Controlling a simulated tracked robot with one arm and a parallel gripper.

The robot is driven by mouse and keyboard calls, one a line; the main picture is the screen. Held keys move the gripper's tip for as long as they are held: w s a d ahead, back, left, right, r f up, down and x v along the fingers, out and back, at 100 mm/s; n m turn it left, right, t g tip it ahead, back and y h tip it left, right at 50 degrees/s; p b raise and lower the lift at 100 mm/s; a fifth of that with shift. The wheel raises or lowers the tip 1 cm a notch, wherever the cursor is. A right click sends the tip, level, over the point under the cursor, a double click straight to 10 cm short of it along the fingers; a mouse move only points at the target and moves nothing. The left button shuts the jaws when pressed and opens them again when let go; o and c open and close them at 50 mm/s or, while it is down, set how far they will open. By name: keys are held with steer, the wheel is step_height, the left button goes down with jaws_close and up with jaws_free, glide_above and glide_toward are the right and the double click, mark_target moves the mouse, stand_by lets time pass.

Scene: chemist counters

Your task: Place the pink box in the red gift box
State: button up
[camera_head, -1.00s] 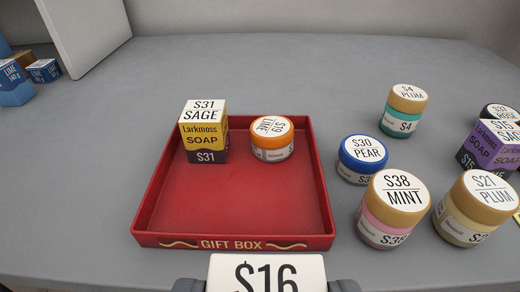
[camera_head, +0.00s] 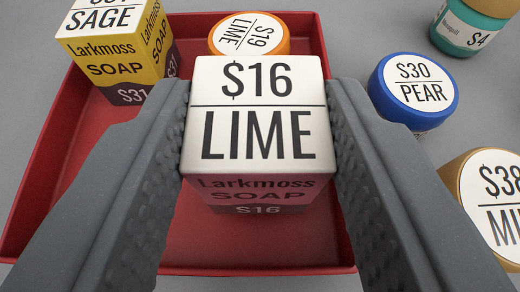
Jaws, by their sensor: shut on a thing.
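The pink box (camera_head: 258,195) has a white top marked $16 LIME and a pink front with a dark lower band, in shade. My gripper (camera_head: 258,100) is shut on it, one grey finger on its left side and one on its right. The pink box is upright, over the inside of the red gift box (camera_head: 300,245), in front of the things in it. Its underside is hidden, so I cannot tell whether it touches the floor of the gift box.
Inside the gift box, a yellow SAGE soap box (camera_head: 115,65) stands at the back left and an orange LIME jar (camera_head: 275,22) at the back. Outside on the right are a blue PEAR jar (camera_head: 412,90), a teal jar (camera_head: 470,28) and a MINT jar (camera_head: 490,200).

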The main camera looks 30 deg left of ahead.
steer(key=shift+f, duration=0.65)
steer(key=shift+r, duration=0.1)
steer(key=o, duration=1)
steer(key=shift+s, duration=0.1)
steer(key=p+v, duration=0.3)
steer(key=v, duration=0.9)
steer(key=shift+p, duration=0.3)
